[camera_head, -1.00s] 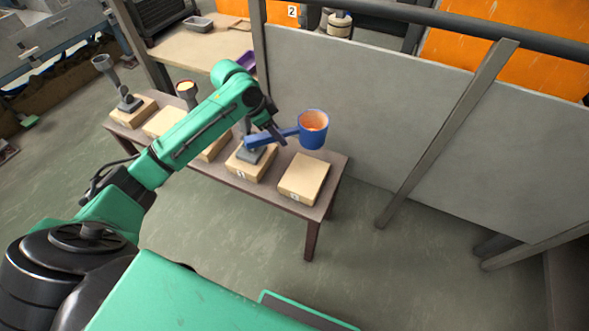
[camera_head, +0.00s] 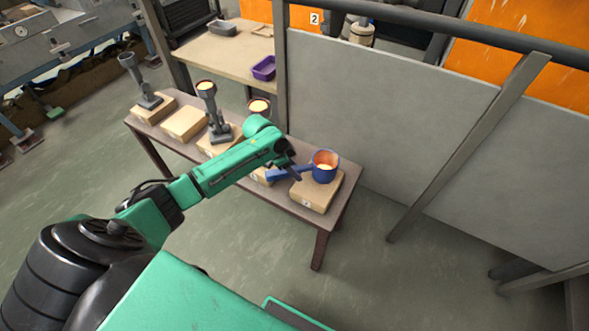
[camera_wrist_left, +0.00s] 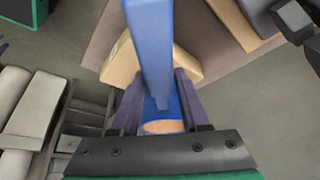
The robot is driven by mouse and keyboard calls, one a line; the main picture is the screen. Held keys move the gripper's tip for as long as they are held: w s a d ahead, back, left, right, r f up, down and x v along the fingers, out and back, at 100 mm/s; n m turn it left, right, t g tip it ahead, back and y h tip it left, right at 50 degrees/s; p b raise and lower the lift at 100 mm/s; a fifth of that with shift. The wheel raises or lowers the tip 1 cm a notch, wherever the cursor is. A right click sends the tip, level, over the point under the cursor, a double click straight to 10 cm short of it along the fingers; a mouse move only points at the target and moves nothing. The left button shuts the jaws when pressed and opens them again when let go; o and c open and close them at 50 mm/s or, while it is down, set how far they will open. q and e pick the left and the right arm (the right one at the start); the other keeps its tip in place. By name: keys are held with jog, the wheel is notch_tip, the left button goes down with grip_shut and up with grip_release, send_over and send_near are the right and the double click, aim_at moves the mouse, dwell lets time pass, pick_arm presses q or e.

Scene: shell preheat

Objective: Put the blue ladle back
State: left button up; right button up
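The blue ladle (camera_head: 325,173) has a round cup with orange inside and a long straight handle. My left gripper (camera_head: 292,173) is shut on its handle. The cup is upright over the rightmost tan block (camera_head: 316,198) on the table; I cannot tell whether it touches the block. In the left wrist view, the ladle's handle (camera_wrist_left: 152,50) runs between the two fingers of my left gripper (camera_wrist_left: 160,85), and part of the cup shows below it. My forearm and gripper partly hide the neighbouring block. My right gripper is not in view.
The narrow brown table (camera_head: 327,222) also bears several tan blocks and grey stands with cups (camera_head: 206,88). A grey panel (camera_head: 400,120) stands close behind its right end.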

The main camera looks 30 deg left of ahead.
pick_arm(q)
jog(key=shift+o, duration=0.6)
jog(key=shift+r, duration=0.1)
jog(key=shift+r, duration=0.2)
jog(key=p+v, duration=0.1)
jog(key=v, duration=1)
jog(key=shift+s+r+p, duration=0.15)
jog(key=shift+r+p, duration=0.2)
jog(key=shift+p, duration=0.05)
jog(key=shift+a, duration=0.15)
